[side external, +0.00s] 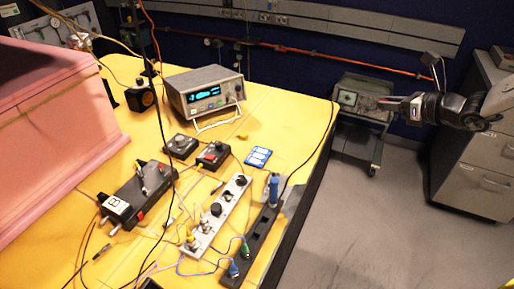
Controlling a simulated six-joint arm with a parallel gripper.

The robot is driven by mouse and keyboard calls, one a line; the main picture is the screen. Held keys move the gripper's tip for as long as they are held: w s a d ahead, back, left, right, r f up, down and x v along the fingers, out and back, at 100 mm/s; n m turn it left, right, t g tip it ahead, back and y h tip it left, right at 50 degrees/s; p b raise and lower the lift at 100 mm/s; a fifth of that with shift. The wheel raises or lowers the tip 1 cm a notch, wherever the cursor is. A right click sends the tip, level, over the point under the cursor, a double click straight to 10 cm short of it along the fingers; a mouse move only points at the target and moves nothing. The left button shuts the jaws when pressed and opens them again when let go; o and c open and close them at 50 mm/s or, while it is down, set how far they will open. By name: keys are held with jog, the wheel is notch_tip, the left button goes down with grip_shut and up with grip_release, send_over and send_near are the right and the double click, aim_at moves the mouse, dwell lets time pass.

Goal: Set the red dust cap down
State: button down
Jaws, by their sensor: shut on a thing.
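My gripper (402,104) is at the right of the side external view, out past the right edge of the yellow table and pointing left. It is shut on a small reddish thing (384,103), which I take to be the red dust cap. The cap is tiny here and its shape is hard to make out. It is held in the air, apart from the table. The yellow table top (285,112) lies to the left of my gripper.
A pink foam block (50,130) stands at the left. A bench instrument (205,95), a black box (140,195), a silver strip (215,218) and a black strip (255,240) with cables crowd the table. A trolley (362,105) and a grey cabinet (478,185) stand beyond. The table's right corner is clear.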

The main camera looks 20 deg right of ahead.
jog(key=w+a+n+g+y, duration=0.2)
jog(key=w+a+n+y, duration=0.3)
jog(key=a, duration=0.4)
jog(key=n+g+y, duration=0.4)
jog(key=n+g, duration=0.7)
jog(key=g, duration=0.2)
send_over(224, 194)
jog(key=d, duration=0.2)
notch_tip(224, 194, down, 9)
jog(key=shift+w+d+r, duration=0.2)
jog(key=shift+w, duration=0.05)
jog(key=shift+f, duration=2.5)
jog(key=shift+f, duration=0.15)
jog(key=shift+f, duration=2.15)
